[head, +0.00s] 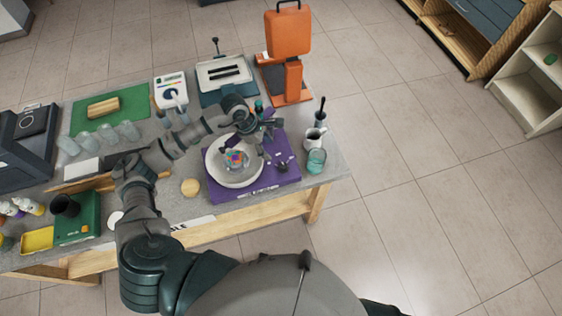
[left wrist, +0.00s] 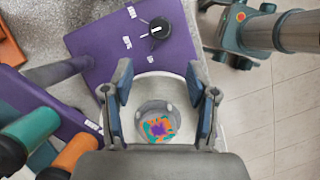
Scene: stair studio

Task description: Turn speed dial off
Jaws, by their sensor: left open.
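A purple machine (head: 276,181) stands at the right end of the table and carries a round white bowl (head: 225,172) with a multicoloured patch inside. Its black dial (head: 282,167) sits on the purple top, right of the bowl. In the left wrist view, the dial (left wrist: 160,28) has a light pointer mark and small white labels around it. The bowl (left wrist: 180,86) also shows there, behind my fingers. My left gripper (head: 262,138) is above the machine. In the wrist view, the gripper (left wrist: 158,82) has its fingers apart, empty, over the bowl and apart from the dial.
A glass jar (head: 316,161) and a white pitcher (head: 314,139) stand right of the machine. An orange machine (head: 290,75) rises behind it. A wooden disc (head: 190,187) lies to its left. The floor to the right is clear.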

